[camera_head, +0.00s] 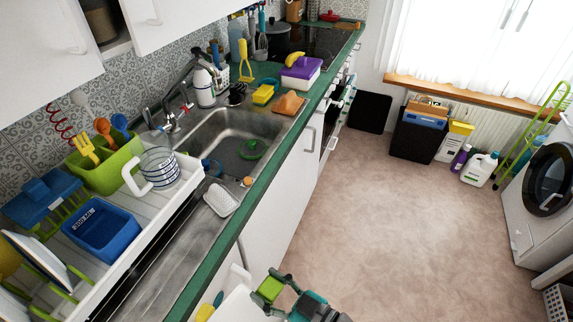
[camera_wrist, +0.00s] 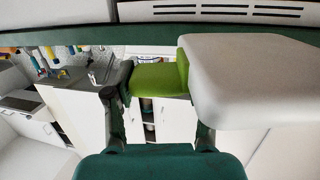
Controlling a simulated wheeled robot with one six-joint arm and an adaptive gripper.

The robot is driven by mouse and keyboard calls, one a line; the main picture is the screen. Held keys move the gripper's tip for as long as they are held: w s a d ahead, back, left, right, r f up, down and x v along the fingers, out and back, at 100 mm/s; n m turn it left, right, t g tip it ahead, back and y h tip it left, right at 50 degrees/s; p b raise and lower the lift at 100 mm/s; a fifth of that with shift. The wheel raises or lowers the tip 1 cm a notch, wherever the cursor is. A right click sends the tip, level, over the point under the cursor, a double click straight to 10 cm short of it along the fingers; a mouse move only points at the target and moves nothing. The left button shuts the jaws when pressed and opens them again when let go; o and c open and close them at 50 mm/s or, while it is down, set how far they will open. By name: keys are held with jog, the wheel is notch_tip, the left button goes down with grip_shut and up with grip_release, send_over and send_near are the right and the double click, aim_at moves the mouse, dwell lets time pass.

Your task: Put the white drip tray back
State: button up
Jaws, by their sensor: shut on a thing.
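The white drip tray (camera_wrist: 245,85) fills the right of the wrist view, a smooth white slab with rounded corners.
A white soap dish or sponge (camera_head: 221,200) lies beside the sink (camera_head: 238,135). The green counter edge (camera_head: 251,205) lies between my gripper and the rack.

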jog(key=w+d+f+m+t+h, duration=0.7)
jog(key=w+d+f+m+h, duration=0.4)
jog(key=w+d+f, duration=1)
jog(key=shift+w+d+f+h, duration=0.15)
jog(key=shift+w+d+h, duration=0.5)
jog(key=shift+h, duration=0.45)
jog(key=s+f, duration=0.3)
jog(key=s, duration=0.7)
jog(key=shift+a+f, duration=0.15)
jog(key=shift+f, duration=0.25)
